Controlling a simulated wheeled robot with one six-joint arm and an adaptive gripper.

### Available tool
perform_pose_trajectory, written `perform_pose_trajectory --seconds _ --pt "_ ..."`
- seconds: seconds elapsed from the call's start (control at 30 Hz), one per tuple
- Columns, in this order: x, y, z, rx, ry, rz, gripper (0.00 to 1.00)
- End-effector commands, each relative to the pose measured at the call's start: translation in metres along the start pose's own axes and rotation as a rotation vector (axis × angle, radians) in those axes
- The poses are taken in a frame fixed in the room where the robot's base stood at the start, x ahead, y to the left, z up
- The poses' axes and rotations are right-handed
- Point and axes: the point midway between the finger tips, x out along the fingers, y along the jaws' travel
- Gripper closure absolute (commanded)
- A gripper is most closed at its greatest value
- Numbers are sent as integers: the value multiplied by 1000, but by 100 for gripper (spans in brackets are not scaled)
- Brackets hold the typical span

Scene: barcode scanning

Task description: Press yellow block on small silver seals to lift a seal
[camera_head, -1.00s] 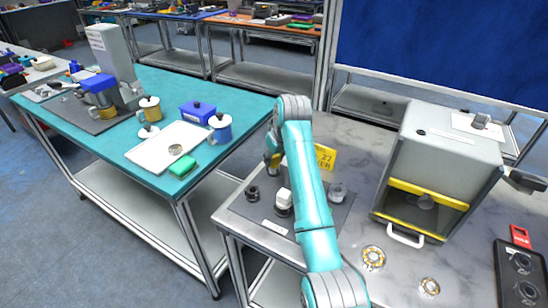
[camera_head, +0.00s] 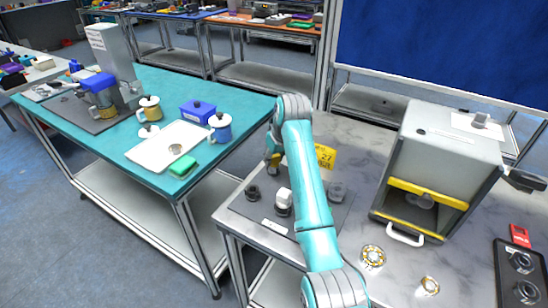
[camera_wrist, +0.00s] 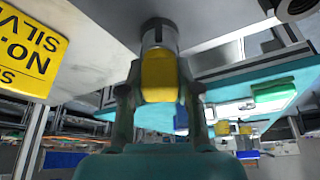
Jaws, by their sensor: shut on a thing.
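My gripper (camera_wrist: 160,95) is shut on a yellow block (camera_wrist: 159,76), with a finger on each side of it. A short silver cylinder (camera_wrist: 159,36) sits against the far end of the block, between it and a pale surface with a dark round patch. I cannot tell whether the cylinder is part of the block or a separate seal. In the head view my gripper (camera_head: 274,160) is at the back left of the grey table, partly hidden by my arm. A silver round part (camera_head: 337,190) lies on the dark mat (camera_head: 240,208), right of my arm.
A black ring (camera_head: 253,193) and a white-topped part (camera_head: 283,199) stand on the mat. A yellow sign (camera_head: 325,156) stands behind my arm. A grey box machine (camera_head: 440,150) is at right, with brass rings (camera_head: 373,256) in front. A teal table (camera_head: 180,90) is at left.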

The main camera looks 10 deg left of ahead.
Motion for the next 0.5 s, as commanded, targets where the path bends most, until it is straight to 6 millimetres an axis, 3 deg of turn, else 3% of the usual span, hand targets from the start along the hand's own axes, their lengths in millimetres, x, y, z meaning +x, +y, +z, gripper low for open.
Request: perform_pose_trajectory --seconds 0.23,0.5 --pt "3 -1 3 1 -10 -3 100" --pt "-11 0 -4 0 -6 -2 100"
